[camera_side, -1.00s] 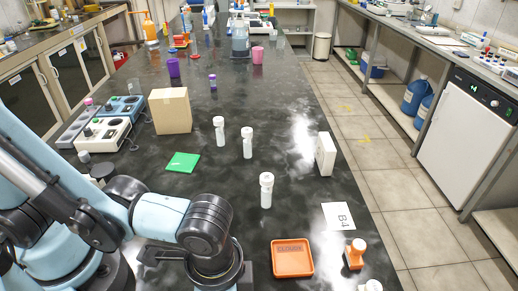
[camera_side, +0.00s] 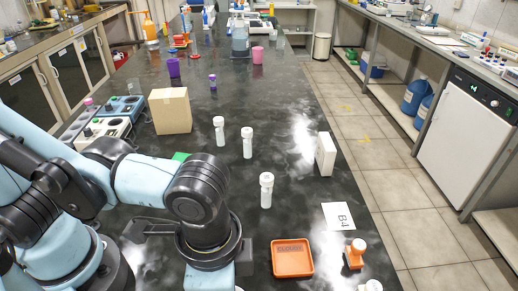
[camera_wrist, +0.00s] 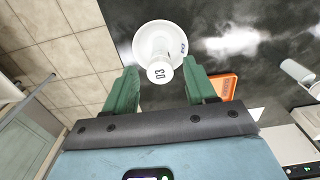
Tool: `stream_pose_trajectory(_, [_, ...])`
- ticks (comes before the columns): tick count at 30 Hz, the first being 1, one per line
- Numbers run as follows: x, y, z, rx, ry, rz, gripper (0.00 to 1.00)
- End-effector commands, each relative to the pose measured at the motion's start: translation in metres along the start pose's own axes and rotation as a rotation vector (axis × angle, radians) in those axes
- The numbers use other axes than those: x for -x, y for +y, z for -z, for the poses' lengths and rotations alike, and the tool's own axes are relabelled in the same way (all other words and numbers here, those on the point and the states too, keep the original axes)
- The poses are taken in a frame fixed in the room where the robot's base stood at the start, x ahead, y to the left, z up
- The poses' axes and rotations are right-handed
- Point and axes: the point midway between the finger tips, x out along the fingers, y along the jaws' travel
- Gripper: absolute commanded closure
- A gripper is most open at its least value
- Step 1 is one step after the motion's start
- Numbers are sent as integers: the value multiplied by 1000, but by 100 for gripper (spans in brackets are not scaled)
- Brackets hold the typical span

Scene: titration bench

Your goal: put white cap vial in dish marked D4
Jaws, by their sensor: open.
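Three white vials with white caps stand upright on the black bench in the side view: a near one (camera_side: 266,190), a middle one (camera_side: 247,142) and a far one (camera_side: 220,131). My gripper (camera_wrist: 160,70) is open in the wrist view, its green fingers apart. A white round piece (camera_wrist: 150,38) with a smaller round face reading "D3" or "03" shows between and beyond the fingertips; I cannot tell if they touch it. In the side view my fingers are out of sight. No dish clearly reads D4.
An orange tray (camera_side: 292,271), an orange stamp (camera_side: 355,253) and a card reading "B4" (camera_side: 339,217) lie at the right. A white box (camera_side: 325,154) stands near the bench edge, a brown box (camera_side: 170,111) farther left.

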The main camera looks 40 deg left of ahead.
Motion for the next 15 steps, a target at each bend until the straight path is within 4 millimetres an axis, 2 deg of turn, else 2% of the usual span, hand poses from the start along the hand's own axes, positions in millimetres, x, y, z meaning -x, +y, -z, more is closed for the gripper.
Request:
stream_pose_trajectory(9, [42, 0, -1, 0, 0, 0, 44])
stream_pose_trajectory(15, [61, 0, 0, 0, 0, 0, 44])
